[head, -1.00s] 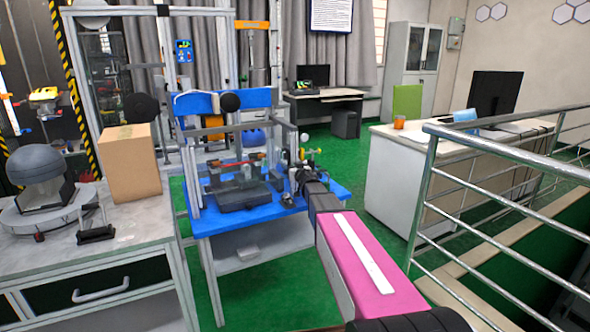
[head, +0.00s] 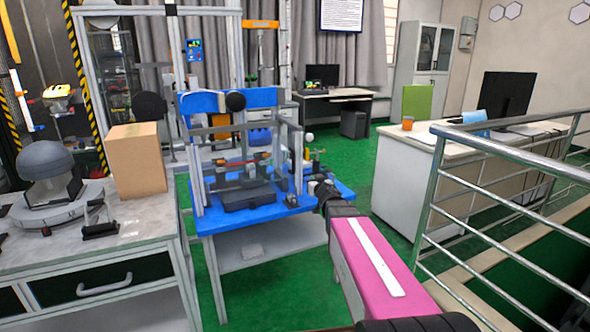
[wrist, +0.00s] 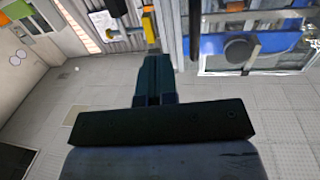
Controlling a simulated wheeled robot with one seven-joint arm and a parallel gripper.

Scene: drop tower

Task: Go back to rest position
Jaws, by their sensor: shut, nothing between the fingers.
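My pink arm reaches forward from the bottom right in the head view, and my gripper (head: 318,187) is at its far end, by the right edge of the blue table (head: 215,222). The fingers are small and partly hidden there. In the wrist view my gripper (wrist: 152,62) shows its dark fingers together, with nothing held between them. The drop tower (head: 245,150), a metal frame with a blue top beam, stands on the blue table to the left of my gripper. Its blue beam also shows in the wrist view (wrist: 275,40).
A workbench (head: 130,225) on the left holds a cardboard box (head: 137,160) and a grey domed device (head: 45,165). A metal railing (head: 432,185) stands close on the right, with a white desk (head: 400,185) behind it. Green floor (head: 375,140) is clear between table and desk.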

